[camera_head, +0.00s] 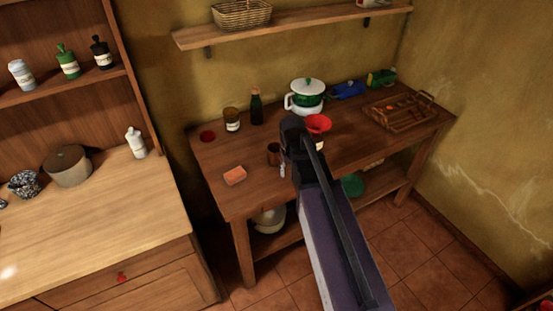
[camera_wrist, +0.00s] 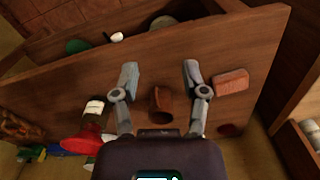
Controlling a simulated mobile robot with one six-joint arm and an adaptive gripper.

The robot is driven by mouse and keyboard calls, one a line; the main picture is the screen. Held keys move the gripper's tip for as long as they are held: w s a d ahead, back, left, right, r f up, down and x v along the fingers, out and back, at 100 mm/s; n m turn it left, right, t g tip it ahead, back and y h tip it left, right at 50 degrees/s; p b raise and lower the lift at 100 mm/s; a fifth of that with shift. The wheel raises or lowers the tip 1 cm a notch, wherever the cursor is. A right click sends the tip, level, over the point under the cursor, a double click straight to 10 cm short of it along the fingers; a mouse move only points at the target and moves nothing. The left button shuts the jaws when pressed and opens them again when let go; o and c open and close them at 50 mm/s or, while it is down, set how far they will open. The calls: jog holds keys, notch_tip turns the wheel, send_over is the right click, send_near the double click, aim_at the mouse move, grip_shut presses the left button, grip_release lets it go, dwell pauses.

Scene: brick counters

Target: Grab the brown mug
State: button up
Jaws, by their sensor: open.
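The brown mug (camera_head: 273,154) stands on the wooden table in the head view, just left of my arm. In the wrist view the mug (camera_wrist: 161,104) shows between the two fingers of my gripper (camera_wrist: 159,74). The fingers are spread wide and nothing is held. I cannot tell how far the fingers are above or short of the mug. In the head view my arm hides most of the gripper and part of the table.
An orange-red block (camera_head: 235,175) lies left of the mug. A red funnel-like item (camera_head: 318,123) stands behind my arm, with a green-and-white pot (camera_head: 306,98) further back. A jar (camera_head: 231,119), a dark bottle (camera_head: 256,106) and a wooden rack (camera_head: 400,109) also stand on the table (camera_head: 210,150).

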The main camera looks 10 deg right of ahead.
jog(key=n, duration=0.2)
send_over(279, 161)
jog(key=w, duration=0.2)
jog(key=shift+s+d+f, duration=0.15)
jog(key=shift+d+f, duration=0.1)
jog(key=shift+d, duration=0.05)
jog(key=shift+b, duration=0.3)
notch_tip(279, 161, down, 9)
jog(key=b, duration=0.8)
jog(key=shift+r, duration=0.2)
jog(key=shift+f+b, duration=0.1)
jog(key=shift+b, duration=0.25)
jog(key=shift+s+a+f+b, duration=0.1)
jog(key=shift+f+b, duration=1.15)
jog(key=shift+s+a+f+b, duration=0.1)
jog(key=shift+f+b, duration=1.15)
grip_shut()
